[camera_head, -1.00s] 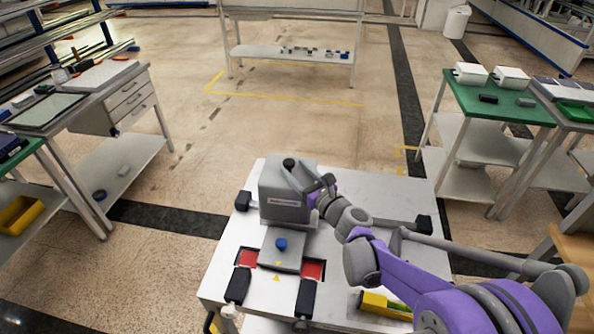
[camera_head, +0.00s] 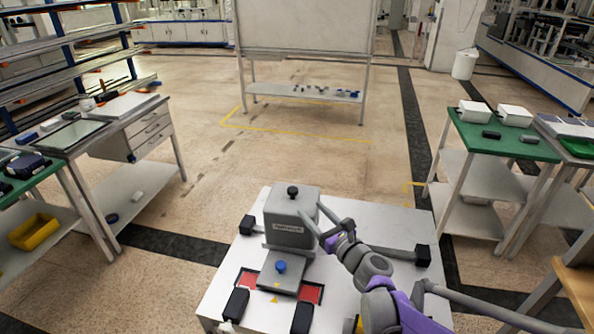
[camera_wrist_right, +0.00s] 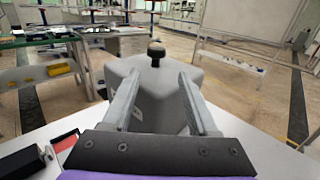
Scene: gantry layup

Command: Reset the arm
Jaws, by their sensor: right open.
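My right arm comes in from the lower right in the head view, over the white table (camera_head: 375,222). My right gripper (camera_head: 320,222) is at the right side of a grey box-shaped unit (camera_head: 291,212) with a black knob on top. In the right wrist view, the gripper (camera_wrist_right: 158,95) is open, its two fingers apart with the grey unit (camera_wrist_right: 155,85) ahead of and between them. I cannot tell whether the fingers touch it. The black knob (camera_wrist_right: 156,52) stands above the fingertips. My left gripper is not in view.
A grey plate with a blue knob (camera_head: 281,267) and red pads lies in front of the unit. Black blocks (camera_head: 423,256) sit on the table. A green-topped table (camera_head: 510,140) stands at right, a drawer bench (camera_head: 140,120) at left. Floor beyond is open.

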